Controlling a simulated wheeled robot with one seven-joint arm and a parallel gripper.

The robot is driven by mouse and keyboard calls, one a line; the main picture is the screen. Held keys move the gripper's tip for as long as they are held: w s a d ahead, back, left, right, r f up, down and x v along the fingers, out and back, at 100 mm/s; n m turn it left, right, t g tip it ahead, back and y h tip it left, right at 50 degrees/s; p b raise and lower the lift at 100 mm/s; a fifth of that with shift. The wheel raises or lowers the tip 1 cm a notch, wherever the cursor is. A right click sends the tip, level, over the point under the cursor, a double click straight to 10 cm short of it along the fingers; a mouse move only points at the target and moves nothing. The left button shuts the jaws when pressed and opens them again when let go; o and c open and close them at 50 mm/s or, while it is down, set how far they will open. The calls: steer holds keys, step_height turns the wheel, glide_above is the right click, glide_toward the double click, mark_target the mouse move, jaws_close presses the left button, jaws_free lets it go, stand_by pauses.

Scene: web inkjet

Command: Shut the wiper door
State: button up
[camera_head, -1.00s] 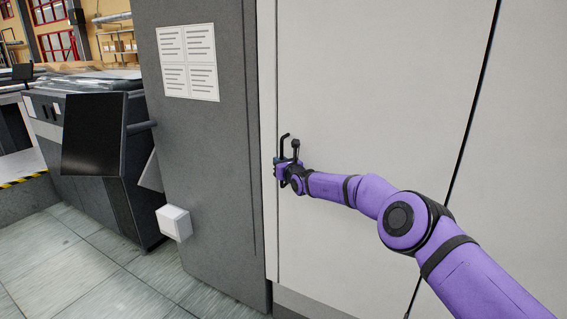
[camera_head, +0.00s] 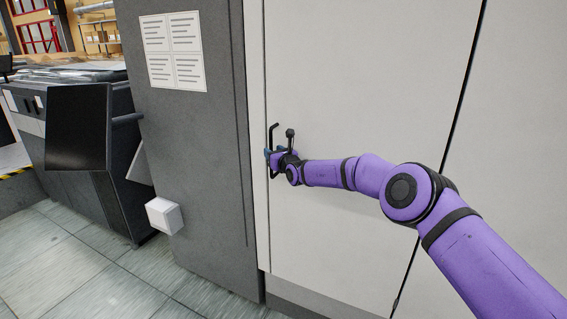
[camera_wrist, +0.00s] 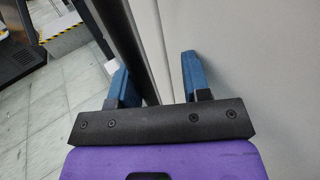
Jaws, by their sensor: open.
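The wiper door appears to be the large pale panel (camera_head: 370,90) right of the dark grey cabinet section; it also fills the right of the wrist view (camera_wrist: 245,60). It looks nearly flush with its frame; I cannot tell whether a small gap is left. A black bar handle (camera_head: 272,129) stands upright near its left edge. My gripper (camera_head: 272,154) is at the handle's middle. In the wrist view its blue fingers (camera_wrist: 156,75) are apart, with a dark upright strip between them. I cannot tell whether either finger touches the handle.
The dark grey cabinet side (camera_head: 200,150) carries a white notice sheet (camera_head: 173,50) and a small white box (camera_head: 164,215) low down. A dark machine (camera_head: 85,130) stands at the left. Tiled floor (camera_head: 70,270) is clear at the lower left. A dark seam (camera_head: 460,100) bounds the panel's right.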

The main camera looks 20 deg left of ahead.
steer(key=v, duration=0.9)
steer(key=shift+s, duration=0.2)
steer(key=shift+d+f, duration=0.1)
steer(key=s+d+r+n+g+y, duration=0.25)
steer(key=r+n, duration=0.25)
steer(key=r, duration=0.5)
steer(key=s+d+r+n+g+h, duration=0.1)
steer(key=s+d+r+n+g, duration=0.2)
steer(key=s+d+r+n, duration=0.4)
steer(key=s+d+r+n+g+h, duration=0.1)
steer(key=s+d+r+n+g, duration=0.2)
steer(key=s+d+r+n, duration=0.5)
steer(key=s+d+n+h, duration=0.2)
steer(key=s+d+h, duration=0.2)
steer(key=s+d, duration=0.6)
steer(key=s+d+f+n+t+h, duration=0.1)
steer(key=s+d+h, duration=0.4)
steer(key=s+d, duration=0.5)
steer(key=s+d+n+t+h, duration=0.1)
steer(key=s+d+h, duration=0.4)
steer(key=s+d, duration=0.6)
steer(key=d+n, duration=0.1)
steer(key=d, duration=1.2)
steer(key=shift+d+f+n, duration=0.3)
steer(key=shift+f+n, duration=0.05)
steer(key=shift+n, duration=0.05)
